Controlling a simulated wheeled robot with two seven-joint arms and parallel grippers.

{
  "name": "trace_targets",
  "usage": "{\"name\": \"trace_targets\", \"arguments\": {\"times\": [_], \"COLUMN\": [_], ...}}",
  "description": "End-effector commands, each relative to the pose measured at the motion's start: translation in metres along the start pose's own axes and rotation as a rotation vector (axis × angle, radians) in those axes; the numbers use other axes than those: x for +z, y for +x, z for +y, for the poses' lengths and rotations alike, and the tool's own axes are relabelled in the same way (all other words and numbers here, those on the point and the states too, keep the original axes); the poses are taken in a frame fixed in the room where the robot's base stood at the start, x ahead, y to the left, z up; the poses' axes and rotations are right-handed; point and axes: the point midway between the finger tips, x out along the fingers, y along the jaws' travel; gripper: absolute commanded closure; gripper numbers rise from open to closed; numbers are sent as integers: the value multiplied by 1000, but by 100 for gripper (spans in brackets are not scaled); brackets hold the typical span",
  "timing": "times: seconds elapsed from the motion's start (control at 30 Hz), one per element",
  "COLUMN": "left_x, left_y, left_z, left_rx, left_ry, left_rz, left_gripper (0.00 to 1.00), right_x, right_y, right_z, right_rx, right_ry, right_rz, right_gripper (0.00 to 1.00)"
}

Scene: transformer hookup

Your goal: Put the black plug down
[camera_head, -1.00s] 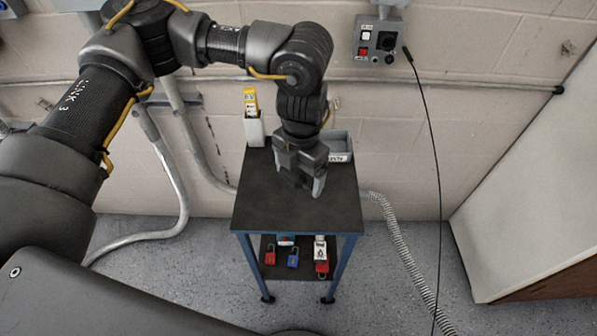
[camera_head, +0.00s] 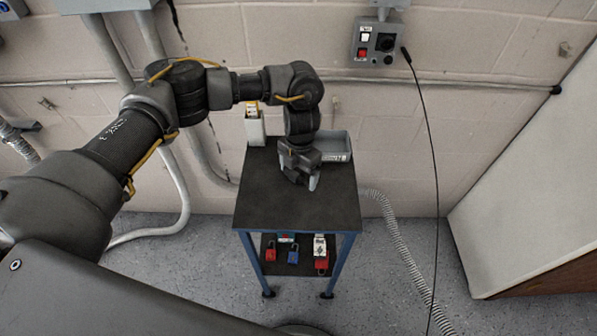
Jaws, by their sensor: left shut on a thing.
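My left gripper (camera_head: 299,181) points down over the top of the small dark-topped cart (camera_head: 280,212), in front of the grey bin. It is shut on the black plug, which is dark and mostly hidden between the fingers. I cannot tell whether the plug touches the cart top. My right gripper is not in view.
A grey bin (camera_head: 338,148) and a white holder with yellow-labelled contents (camera_head: 255,130) stand at the cart's back. Padlocks (camera_head: 293,257) lie on the lower shelf. A control box (camera_head: 378,43) is on the wall, with a black cable (camera_head: 428,140) hanging beside it. The cart's front top is clear.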

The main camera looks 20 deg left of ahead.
Motion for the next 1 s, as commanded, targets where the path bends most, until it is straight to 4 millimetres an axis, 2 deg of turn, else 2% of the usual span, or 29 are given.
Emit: {"name": "trace_targets", "arguments": {"times": [0.4, 0.43, 0.53, 0.77, 0.9, 1.0], "left_x": [1, 1, 1, 1, 2, 2], "left_y": [8, 8, 6, 5, -5, -23], "left_z": [0, 0, 0, 0, 0, 0], "left_rx": [0, 0, 0, 0, 2, 3], "left_ry": [1, 1, 1, 1, 2, 4], "left_rz": [-2, -2, -2, -2, -5, -7], "left_gripper": [41, 13, 0, 0, 0, 0], "right_x": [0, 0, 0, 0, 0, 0], "right_y": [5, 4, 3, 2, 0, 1], "right_z": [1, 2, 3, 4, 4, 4], "right_rx": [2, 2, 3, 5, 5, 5], "right_ry": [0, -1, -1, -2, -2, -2], "right_rz": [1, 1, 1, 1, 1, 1], "right_gripper": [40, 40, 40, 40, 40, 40]}}
